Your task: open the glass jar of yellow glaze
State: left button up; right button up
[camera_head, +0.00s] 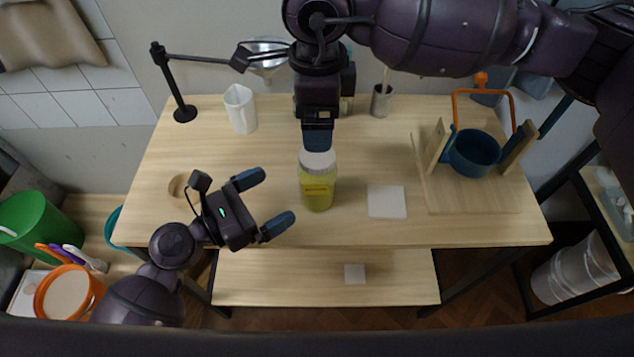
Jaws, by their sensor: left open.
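My right gripper (317,138) reaches down from above at the lid's far edge. Its fingers are seen in line, so I cannot tell how wide they are or whether they touch the lid.
A white tile (387,202) lies right of the jar. A white pitcher (240,110), a black stand (183,108) and a metal cup (381,102) stand at the back. The table front is clear.

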aim_at(318, 172)
pick_arm(q)
jog(key=x, duration=1)
jog(key=shift+w+d, duration=0.1)
jog(key=shift+c, duration=0.2)
jog(key=c, duration=1.7)
pick_arm(e)
jog(key=shift+s+f, duration=0.1)
jog(key=m, duration=0.6)
jog(key=shift+m, duration=0.4)
jog(key=m, duration=0.6)
jog(key=shift+m, duration=0.3)
jog(key=m, duration=1.3)
jog(key=shift+m, duration=0.3)
jog(key=shift+f, duration=3.95)
